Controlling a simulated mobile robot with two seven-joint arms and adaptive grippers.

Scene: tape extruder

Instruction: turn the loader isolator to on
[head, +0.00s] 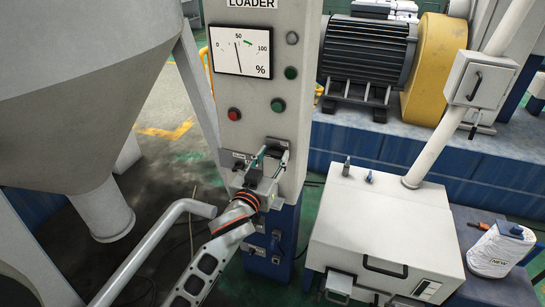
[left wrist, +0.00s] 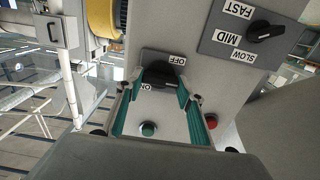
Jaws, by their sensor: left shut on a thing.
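The loader isolator is a black rotary knob on a grey plate with OFF and ON labels. In the left wrist view the isolator knob (left wrist: 158,76) sits between the fingertips, with the labels upside down. Which label the knob points to I cannot tell. My left gripper (left wrist: 161,84) is shut on the knob, its teal-padded fingers on either side. In the head view my left gripper (head: 270,156) reaches up to the front of the grey LOADER column (head: 290,100), and its fingers partly hide the isolator. My right gripper is not in view.
A SLOW/MID/FAST selector (left wrist: 266,31) is close beside the isolator. The column carries a percent gauge (head: 240,52), a red button (head: 234,114) and green buttons. A pipe railing (head: 150,250) and a hopper (head: 80,90) stand left; a white cabinet (head: 385,230) stands right.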

